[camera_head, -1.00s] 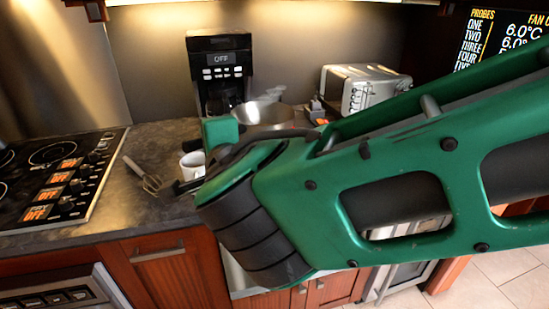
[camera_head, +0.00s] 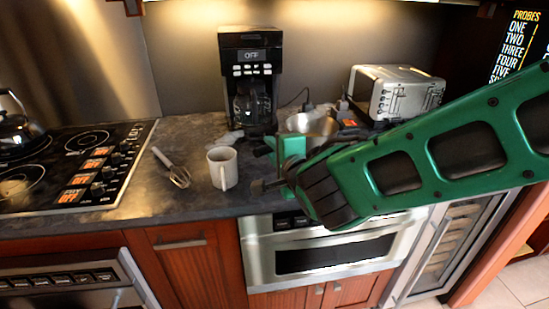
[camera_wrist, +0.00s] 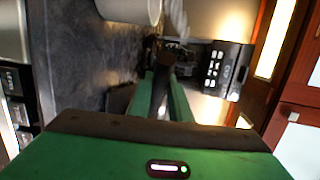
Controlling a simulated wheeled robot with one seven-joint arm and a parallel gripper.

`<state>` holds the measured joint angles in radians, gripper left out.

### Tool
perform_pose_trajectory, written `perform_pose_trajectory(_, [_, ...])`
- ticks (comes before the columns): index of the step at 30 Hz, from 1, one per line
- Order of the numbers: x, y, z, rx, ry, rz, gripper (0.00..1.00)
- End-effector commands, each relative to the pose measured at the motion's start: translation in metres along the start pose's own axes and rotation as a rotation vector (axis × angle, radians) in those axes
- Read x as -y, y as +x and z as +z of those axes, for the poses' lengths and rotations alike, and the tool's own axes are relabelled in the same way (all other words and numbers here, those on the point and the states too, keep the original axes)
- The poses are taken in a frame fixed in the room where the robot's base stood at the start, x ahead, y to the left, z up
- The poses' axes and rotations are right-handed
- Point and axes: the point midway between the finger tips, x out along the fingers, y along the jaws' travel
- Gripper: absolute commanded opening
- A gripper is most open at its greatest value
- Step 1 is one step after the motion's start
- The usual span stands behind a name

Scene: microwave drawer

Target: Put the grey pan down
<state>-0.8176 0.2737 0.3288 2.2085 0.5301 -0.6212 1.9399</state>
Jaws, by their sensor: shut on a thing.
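The grey pan (camera_head: 313,123) is behind my gripper in the head view, right of the coffee maker. Only part of its shiny bowl and rim shows. I cannot tell whether its base touches the counter (camera_head: 205,129). My gripper (camera_head: 264,150) is over the counter, in front of the coffee maker. In the wrist view, my gripper's green fingers (camera_wrist: 162,82) are closed around a dark bar, which looks like the pan's handle (camera_wrist: 158,92). The pan's bowl is not clearly visible there.
A white mug (camera_head: 222,168) stands just left of my gripper, with a whisk (camera_head: 173,169) farther left. The coffee maker (camera_head: 251,80) and toaster (camera_head: 398,92) stand at the back. The stove (camera_head: 70,165) is at the left. Some counter is clear behind the mug.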

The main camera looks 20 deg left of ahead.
Motion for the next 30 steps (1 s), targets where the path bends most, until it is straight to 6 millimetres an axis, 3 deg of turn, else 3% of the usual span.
perform_pose_trajectory(5, [-0.022,0.005,0.000,0.001,-0.003,0.000,0.00])
perform_pose_trajectory(16, [-0.025,0.006,-0.001,0.000,-0.001,-0.002,0.00])
perform_pose_trajectory(17, [-0.027,0.006,-0.001,0.000,0.001,0.001,0.20])
perform_pose_trajectory(19, [-0.026,0.006,-0.001,0.000,0.001,0.001,0.36])
perform_pose_trajectory(30, [-0.024,0.005,-0.001,0.000,0.000,0.001,0.36])
